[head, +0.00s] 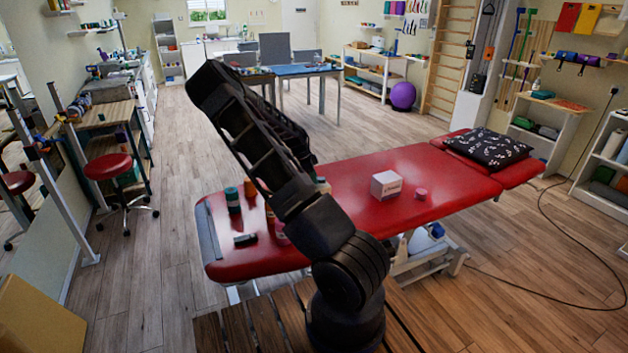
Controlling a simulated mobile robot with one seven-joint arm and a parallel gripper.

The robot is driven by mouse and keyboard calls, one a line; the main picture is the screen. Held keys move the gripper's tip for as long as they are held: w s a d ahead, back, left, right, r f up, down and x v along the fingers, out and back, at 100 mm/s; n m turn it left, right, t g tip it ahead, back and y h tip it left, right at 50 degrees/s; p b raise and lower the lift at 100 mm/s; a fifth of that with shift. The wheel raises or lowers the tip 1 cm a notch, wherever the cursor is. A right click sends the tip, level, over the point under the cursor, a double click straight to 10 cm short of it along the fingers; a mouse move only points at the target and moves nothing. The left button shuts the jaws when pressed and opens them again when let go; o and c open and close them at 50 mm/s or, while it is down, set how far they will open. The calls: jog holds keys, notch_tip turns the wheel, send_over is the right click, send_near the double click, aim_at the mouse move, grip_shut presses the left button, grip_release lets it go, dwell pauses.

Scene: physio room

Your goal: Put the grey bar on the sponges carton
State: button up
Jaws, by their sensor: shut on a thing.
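The sponges carton is most likely the small white box (386,186) with a red mark on its front, standing upright on the red treatment couch (350,205). Its top is bare. A short dark grey piece (245,239) lies near the couch's left front edge; I cannot tell whether it is the grey bar. My gripper is hidden behind my own raised black arm, which crosses the left half of the couch. What it holds is hidden too.
Dark green tins (233,200) and an orange bottle (270,216) stand at the couch's left end, partly behind my arm. A patterned pillow (487,148) lies at the right end. The couch between box and pillow is clear.

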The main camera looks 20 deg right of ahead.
jog(key=shift+f, duration=0.55)
jog(key=shift+f, duration=0.1)
jog(key=o, duration=1)
jog(key=shift+c, duration=0.2)
